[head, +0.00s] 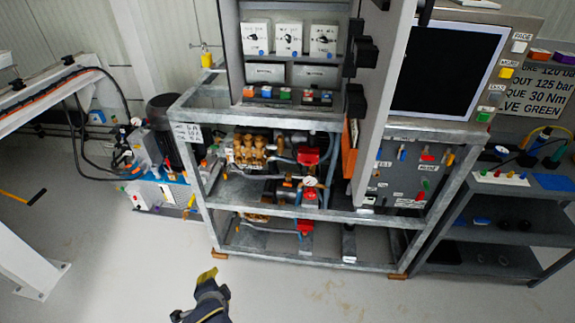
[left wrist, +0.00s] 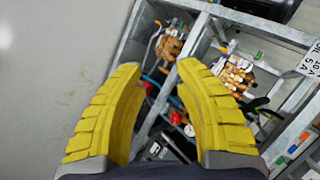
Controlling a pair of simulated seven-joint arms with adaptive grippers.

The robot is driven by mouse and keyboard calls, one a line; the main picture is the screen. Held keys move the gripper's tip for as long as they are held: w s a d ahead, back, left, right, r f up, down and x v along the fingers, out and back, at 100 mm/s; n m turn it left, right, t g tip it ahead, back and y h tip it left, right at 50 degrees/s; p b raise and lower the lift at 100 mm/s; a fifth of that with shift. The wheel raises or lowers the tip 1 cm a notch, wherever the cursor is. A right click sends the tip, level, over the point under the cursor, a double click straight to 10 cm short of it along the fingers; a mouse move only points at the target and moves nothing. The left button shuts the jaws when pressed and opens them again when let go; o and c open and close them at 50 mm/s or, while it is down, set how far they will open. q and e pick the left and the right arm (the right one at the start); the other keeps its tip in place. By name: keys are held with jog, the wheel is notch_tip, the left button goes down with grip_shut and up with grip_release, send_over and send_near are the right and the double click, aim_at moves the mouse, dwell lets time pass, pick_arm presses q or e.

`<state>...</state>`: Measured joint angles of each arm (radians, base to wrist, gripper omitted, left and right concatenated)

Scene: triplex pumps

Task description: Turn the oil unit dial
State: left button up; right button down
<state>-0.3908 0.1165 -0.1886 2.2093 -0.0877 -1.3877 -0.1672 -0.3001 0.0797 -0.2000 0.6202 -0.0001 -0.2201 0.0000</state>
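What looks like the oil unit stands on the floor at the left in the head view, left of the steel frame. It has a grey and blue body (head: 158,193), a black cylinder (head: 163,108) and dark hoses. Its dial is too small to pick out with certainty. My left gripper (head: 208,277) is low in the head view, in front of the frame and apart from the unit. The left wrist view shows its two yellow fingers spread wide, with nothing between them (left wrist: 159,66). My right gripper is in neither view.
A galvanised steel frame (head: 264,212) holds pumps with brass parts and red fittings. An open grey cabinet door (head: 385,110) juts forward above it. A white bench leg (head: 22,220) stands at the left. The floor between is clear. Dark shelves (head: 490,235) are at the right.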

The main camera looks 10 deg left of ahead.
pick_arm(q)
jog(key=w+d+r+m+t+y, duration=0.1)
jog(key=w+d+r+m+t, duration=0.15)
jog(key=w+r, duration=0.5)
jog(key=w+d+r+m+t, duration=0.1)
jog(key=w+r+m+t, duration=0.15)
jog(key=w+r, duration=0.5)
jog(key=m+t, duration=0.8)
jog(key=m, duration=0.6)
send_near(288, 39)
jog(key=x, duration=0.9)
jog(key=shift+w+f, duration=0.1)
grip_shut()
